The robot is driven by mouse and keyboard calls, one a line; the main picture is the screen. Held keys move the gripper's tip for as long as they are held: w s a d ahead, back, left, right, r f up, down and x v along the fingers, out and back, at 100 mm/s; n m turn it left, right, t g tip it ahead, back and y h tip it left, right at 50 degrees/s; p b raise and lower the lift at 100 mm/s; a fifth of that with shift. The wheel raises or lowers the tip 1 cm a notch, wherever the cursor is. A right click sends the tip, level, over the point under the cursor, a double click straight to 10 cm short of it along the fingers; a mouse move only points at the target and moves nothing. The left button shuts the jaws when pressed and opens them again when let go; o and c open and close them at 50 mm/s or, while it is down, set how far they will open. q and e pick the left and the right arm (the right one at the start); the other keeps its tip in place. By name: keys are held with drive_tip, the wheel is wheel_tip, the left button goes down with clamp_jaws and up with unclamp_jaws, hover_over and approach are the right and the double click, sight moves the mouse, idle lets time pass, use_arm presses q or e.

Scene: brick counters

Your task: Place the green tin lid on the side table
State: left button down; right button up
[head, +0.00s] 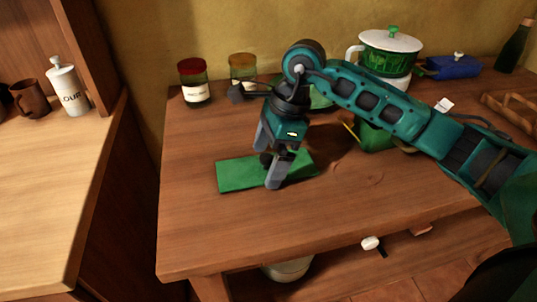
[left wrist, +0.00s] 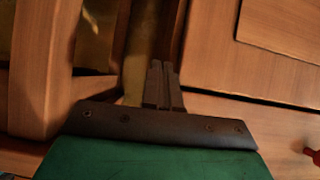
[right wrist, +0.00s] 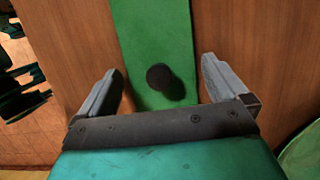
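The green tin lid (head: 236,174) is a flat green rectangle lying on the wooden side table (head: 215,235), left of the table's middle. In the right wrist view the lid (right wrist: 155,30) runs up between the fingers, with a dark round knob (right wrist: 160,77) on top. My right gripper (head: 274,172) points down over the lid. It also shows in the right wrist view (right wrist: 163,75), open, with a finger to each side of the knob and clear gaps between. My left gripper (left wrist: 163,85) is shut and empty, near wooden furniture and away from the lid.
A green tin (head: 375,137) stands behind my right arm, partly hidden. Jars with a red lid (head: 194,83) and a yellow lid (head: 242,72), and a white-and-green pot (head: 389,52), stand along the back. The table's front is clear. A counter (head: 50,180) is at left.

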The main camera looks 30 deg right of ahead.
drive_tip(key=shift+r, duration=0.2)
use_arm(q)
drive_tip(key=shift+s+a+r+p, duration=0.1)
drive_tip(key=shift+s+a+p, duration=0.3)
drive_tip(key=shift+p, duration=0.4)
use_arm(e)
drive_tip(key=v, duration=1.2)
use_arm(q)
drive_tip(key=shift+w+r, duration=0.2)
drive_tip(key=shift+r, duration=0.05)
